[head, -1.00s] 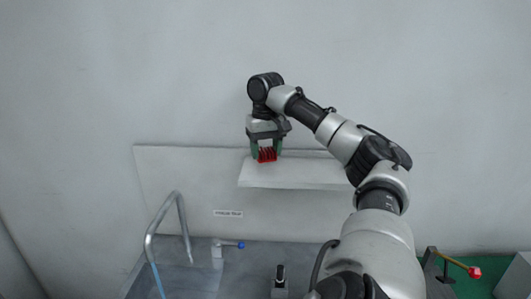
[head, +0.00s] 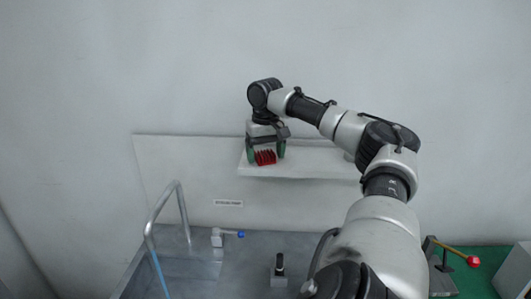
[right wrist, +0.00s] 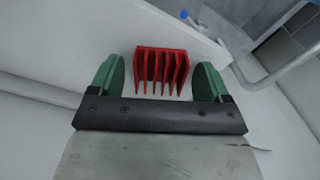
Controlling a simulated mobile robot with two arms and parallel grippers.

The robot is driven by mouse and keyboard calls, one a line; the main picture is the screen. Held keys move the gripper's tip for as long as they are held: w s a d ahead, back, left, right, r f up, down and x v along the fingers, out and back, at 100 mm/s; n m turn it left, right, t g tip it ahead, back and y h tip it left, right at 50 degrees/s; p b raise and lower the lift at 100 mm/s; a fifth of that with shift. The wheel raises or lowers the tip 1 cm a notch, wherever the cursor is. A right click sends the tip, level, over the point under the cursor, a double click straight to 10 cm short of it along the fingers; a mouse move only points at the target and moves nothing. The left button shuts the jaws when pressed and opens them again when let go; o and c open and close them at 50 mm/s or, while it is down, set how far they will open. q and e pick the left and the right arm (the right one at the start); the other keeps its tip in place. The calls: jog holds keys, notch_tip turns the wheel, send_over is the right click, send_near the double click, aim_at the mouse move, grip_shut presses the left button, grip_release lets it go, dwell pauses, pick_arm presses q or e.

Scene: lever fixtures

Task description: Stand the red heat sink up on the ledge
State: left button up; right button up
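The red heat sink (head: 265,158) is on the white ledge (head: 310,162), near its left end. Its fins show in the right wrist view (right wrist: 161,69). My right gripper (head: 265,153) is over the ledge with its green fingers on either side of the heat sink. In the right wrist view the gripper (right wrist: 161,82) is open, with a gap between each finger and the heat sink. My left gripper is not in view.
A red-knobbed lever (head: 460,255) stands at the right. The ledge is clear right of the gripper.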

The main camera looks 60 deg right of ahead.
aim_at(266, 153)
jog(key=shift+r, duration=0.6)
notch_tip(266, 153, up, 11)
jog(key=p, duration=0.7)
